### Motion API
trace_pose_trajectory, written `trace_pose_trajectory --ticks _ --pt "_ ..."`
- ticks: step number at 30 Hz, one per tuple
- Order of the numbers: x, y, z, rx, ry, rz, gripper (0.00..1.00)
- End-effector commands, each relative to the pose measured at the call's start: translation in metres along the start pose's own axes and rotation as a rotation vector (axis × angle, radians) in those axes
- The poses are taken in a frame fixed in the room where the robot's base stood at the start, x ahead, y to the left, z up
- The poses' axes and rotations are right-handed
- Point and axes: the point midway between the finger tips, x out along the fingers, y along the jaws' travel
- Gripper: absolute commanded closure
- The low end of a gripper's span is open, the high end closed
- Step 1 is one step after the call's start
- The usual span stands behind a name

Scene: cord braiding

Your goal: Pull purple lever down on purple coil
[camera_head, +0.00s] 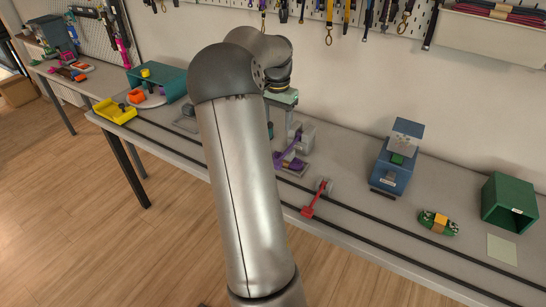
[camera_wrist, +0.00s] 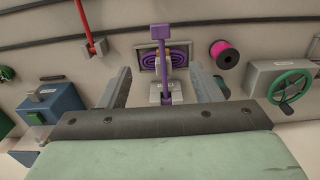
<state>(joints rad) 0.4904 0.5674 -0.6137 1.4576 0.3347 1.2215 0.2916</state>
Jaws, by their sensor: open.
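The purple lever (camera_wrist: 161,32) shows in the wrist view as a square handle on a purple shaft. The shaft runs over the coil to a grey mount (camera_wrist: 166,93). The purple coil (camera_wrist: 180,62) lies in a shallow grey tray (camera_wrist: 142,62). In the head view, the purple lever and coil (camera_head: 290,162) show just beyond my arm, partly hard to separate. My gripper (camera_wrist: 158,68) is open, its two fingers on either side of the lever shaft and mount in the picture. Nothing is between the fingers; I see no contact.
A red lever (camera_head: 315,199) stands nearby on the bench. A blue device (camera_head: 393,165), a green coil (camera_head: 438,222) and a green bin (camera_head: 511,202) stand to the right. Dark rails run along the front.

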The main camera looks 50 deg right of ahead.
Motion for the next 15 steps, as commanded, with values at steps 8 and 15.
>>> trace_pose_trajectory --ticks 8,15 --pt "0.053 0.0 0.003 -0.002 -0.005 0.004 0.42" --pt "0.106 0.001 0.003 -0.004 -0.005 0.004 0.42"
